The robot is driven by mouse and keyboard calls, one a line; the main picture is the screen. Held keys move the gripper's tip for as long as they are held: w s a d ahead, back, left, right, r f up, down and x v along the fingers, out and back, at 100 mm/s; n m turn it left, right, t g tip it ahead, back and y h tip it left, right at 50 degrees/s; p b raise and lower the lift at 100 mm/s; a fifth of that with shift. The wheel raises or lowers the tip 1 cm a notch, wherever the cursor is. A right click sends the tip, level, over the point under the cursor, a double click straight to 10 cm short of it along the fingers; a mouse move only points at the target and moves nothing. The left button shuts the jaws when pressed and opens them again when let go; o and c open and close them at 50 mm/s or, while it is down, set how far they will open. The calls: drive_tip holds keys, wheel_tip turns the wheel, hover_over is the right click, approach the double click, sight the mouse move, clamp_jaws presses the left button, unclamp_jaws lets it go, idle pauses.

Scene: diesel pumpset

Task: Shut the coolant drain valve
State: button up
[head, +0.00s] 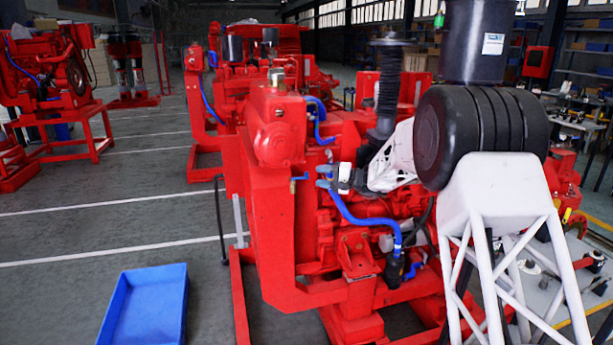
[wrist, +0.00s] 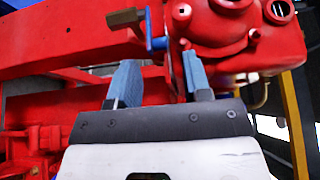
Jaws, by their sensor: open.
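The coolant drain valve shows in the wrist view as a small fitting with a blue lever (wrist: 156,42) on the side of the red engine (wrist: 215,30). In the head view a small blue lever (head: 301,177) shows just left of my fingertips. My gripper (head: 320,176) is open, with its two blue-grey fingers apart and nothing visible between them. In the wrist view my gripper (wrist: 160,75) points toward the valve, and the lever lies just beyond the gap between the fingertips, apparently apart from them. I cannot tell the exact depth.
The red engine block and frame (head: 272,215) stand close around my gripper. A blue hose (head: 360,220) runs below my wrist. A blue tray (head: 145,305) lies on the floor at the left front. The floor left of the engine is mostly clear.

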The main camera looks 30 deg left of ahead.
sight(307, 174)
drive_tip(key=shift+x, duration=2.8)
drive_tip(key=shift+c, duration=0.4)
drive_tip(key=c, duration=0.7)
